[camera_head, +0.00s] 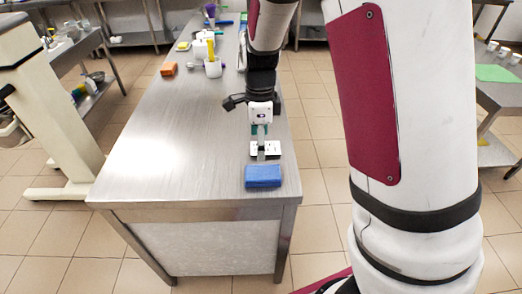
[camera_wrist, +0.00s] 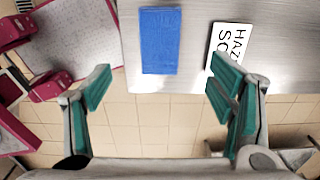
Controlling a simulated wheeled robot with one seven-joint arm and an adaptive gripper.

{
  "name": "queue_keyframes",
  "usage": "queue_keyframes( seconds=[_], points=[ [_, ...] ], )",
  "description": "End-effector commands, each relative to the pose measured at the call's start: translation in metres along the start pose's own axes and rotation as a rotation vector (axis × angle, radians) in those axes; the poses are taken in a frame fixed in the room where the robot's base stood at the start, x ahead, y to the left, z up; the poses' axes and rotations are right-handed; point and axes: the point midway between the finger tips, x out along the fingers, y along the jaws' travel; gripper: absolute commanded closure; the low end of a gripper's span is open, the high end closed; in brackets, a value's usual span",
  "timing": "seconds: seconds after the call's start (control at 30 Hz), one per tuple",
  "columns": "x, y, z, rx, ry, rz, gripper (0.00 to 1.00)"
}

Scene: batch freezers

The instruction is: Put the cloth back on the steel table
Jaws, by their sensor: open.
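A blue folded cloth (camera_head: 263,176) lies flat on the steel table (camera_head: 170,150), close to its front right corner. In the wrist view the cloth (camera_wrist: 160,42) lies whole on the table top, just inside the edge. My gripper (camera_head: 261,155) is above the right part of the table, behind the cloth in the head view. In the wrist view my gripper (camera_wrist: 158,78) has its two teal fingers wide apart with nothing between them. The cloth shows beyond the fingertips, apart from them.
A white card with black lettering (camera_wrist: 229,48) lies beside the cloth; it also shows in the head view (camera_head: 282,149). The table's left front is clear.

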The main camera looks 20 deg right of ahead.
Motion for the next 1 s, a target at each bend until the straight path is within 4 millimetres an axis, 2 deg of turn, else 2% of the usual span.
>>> queue_keyframes(
  seconds=[0.17, 0.27, 0.4, 0.6, 0.8, 1.0],
  points=[
    [-0.022, 0.006, -0.001, -0.075, -0.022, -0.017, 0.24],
    [-0.051, 0.019, -0.004, -0.220, -0.052, -0.052, 0.24],
    [-0.097, 0.047, -0.011, -0.508, -0.081, -0.131, 0.24],
    [-0.151, 0.095, -0.026, -0.937, -0.052, -0.262, 0.24],
    [-0.186, 0.147, -0.046, -1.354, 0.068, -0.383, 0.24],
    [-0.201, 0.189, -0.062, -1.683, 0.234, -0.444, 0.24]
  ],
)
